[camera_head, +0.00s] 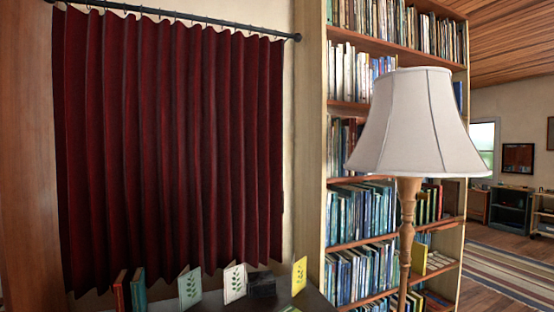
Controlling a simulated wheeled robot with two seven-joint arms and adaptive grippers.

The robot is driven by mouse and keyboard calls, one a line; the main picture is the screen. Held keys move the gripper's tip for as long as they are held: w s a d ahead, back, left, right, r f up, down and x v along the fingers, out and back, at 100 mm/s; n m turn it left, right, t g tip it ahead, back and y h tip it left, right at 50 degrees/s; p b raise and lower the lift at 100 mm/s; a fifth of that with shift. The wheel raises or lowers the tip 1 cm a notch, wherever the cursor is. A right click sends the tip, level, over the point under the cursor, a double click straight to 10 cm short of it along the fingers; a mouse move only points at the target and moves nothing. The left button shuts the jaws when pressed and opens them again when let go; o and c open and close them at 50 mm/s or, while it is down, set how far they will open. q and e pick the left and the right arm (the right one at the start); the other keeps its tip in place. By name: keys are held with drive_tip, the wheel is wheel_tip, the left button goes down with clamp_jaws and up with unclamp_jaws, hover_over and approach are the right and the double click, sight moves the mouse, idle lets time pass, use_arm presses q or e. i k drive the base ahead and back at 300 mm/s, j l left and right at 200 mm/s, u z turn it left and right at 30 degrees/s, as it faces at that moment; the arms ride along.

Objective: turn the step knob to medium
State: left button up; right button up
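A floor lamp stands at the right in the head view, with a pale, flared lampshade (420,125) on a turned wooden post (407,235). The lower post runs out of the bottom of the picture. I cannot make out a step knob on the lamp or anywhere else in view. The lamp does not look clearly lit or unlit. Neither of my grippers is in view.
A tall bookshelf (326,125) full of books stands right behind the lamp. A dark red curtain (170,140) hangs at the left. Below it, several books and cards, including a yellow card (299,276), stand on a dark surface. Open floor with a striped rug (510,275) lies far right.

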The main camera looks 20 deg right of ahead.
sight(422, 196)
drive_tip(key=z, duration=1.6)
